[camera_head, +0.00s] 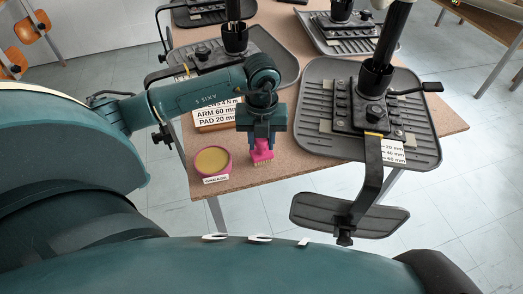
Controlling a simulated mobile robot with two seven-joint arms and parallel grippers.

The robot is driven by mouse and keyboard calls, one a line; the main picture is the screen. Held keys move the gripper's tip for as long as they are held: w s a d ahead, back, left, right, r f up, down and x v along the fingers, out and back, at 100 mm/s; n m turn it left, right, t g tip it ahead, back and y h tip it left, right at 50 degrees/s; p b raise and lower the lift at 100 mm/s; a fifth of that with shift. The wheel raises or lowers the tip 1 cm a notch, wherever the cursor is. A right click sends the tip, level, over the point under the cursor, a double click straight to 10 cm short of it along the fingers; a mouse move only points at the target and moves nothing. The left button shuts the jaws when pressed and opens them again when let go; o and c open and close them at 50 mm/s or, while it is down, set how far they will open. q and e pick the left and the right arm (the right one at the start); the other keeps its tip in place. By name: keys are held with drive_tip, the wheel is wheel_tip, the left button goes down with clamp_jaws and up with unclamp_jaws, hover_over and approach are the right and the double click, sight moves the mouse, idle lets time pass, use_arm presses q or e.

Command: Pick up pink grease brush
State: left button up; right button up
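The pink grease brush (262,155) is near the front edge of the brown table, with its pale bristles downward. My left gripper (262,139) points down directly over it, and its fingers meet the upper part of the brush. The fingers hide the handle, so I cannot tell whether they are closed on it. I also cannot tell whether the bristles touch the table. My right gripper is not in view.
A round pink tub of yellow grease (212,160) stands left of the brush. A wooden block with a printed label (214,117) is behind it. A grey chair mechanism tray (420,150) fills the right side, with an armrest pad (310,214) overhanging the front edge.

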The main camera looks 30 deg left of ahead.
use_arm(q)
drive_tip(key=c, duration=0.5)
drive_tip(key=shift+c, duration=0.2)
wheel_tip(320, 180, up, 10)
drive_tip(key=shift+r, duration=0.1)
drive_tip(key=o, duration=0.5)
drive_tip(key=c, duration=0.4)
